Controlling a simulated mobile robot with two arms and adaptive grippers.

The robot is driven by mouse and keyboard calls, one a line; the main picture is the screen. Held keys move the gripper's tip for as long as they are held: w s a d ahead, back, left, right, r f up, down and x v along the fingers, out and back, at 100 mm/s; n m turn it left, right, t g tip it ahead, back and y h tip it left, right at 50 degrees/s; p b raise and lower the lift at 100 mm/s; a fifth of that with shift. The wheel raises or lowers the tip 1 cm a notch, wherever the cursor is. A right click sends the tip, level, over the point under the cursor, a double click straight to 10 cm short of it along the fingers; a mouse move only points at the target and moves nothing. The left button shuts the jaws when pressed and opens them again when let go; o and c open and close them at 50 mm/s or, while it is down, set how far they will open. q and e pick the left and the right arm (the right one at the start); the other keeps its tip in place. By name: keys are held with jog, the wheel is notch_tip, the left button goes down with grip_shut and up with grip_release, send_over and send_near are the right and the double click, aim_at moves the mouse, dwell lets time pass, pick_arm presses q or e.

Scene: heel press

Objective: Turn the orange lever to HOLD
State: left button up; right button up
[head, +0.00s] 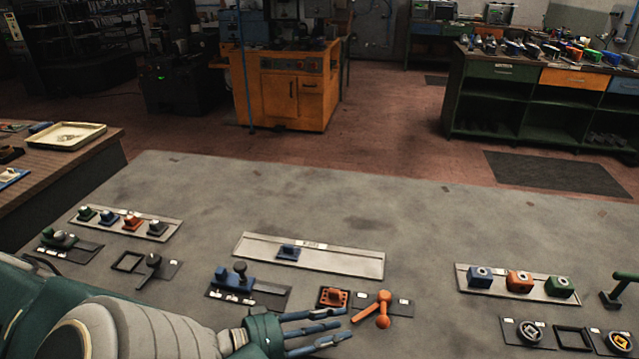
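The orange lever (378,309) with a round knob sits on a dark plate near the front middle of the grey bench. An orange block (334,297) stands on the plate left of the lever. My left gripper (345,324) comes in from the left, its blue fingers spread, empty and pointing right. My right gripper is not in view.
A blue fixture with a dark knob (236,278) stands left of the orange one. A long pale rail with a blue block (290,251) lies behind. More fixtures stand at far left and a rail (488,285) at right. The bench (440,220) is bare farther back.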

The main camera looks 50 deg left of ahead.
pick_arm(q)
jog(key=shift+s+r, duration=0.15)
jog(key=shift+s, duration=0.35)
jog(key=shift+s+r, duration=0.15)
jog(key=shift+s, duration=0.35)
jog(key=shift+s+a+r, duration=0.1)
jog(key=shift+s+a, duration=0.45)
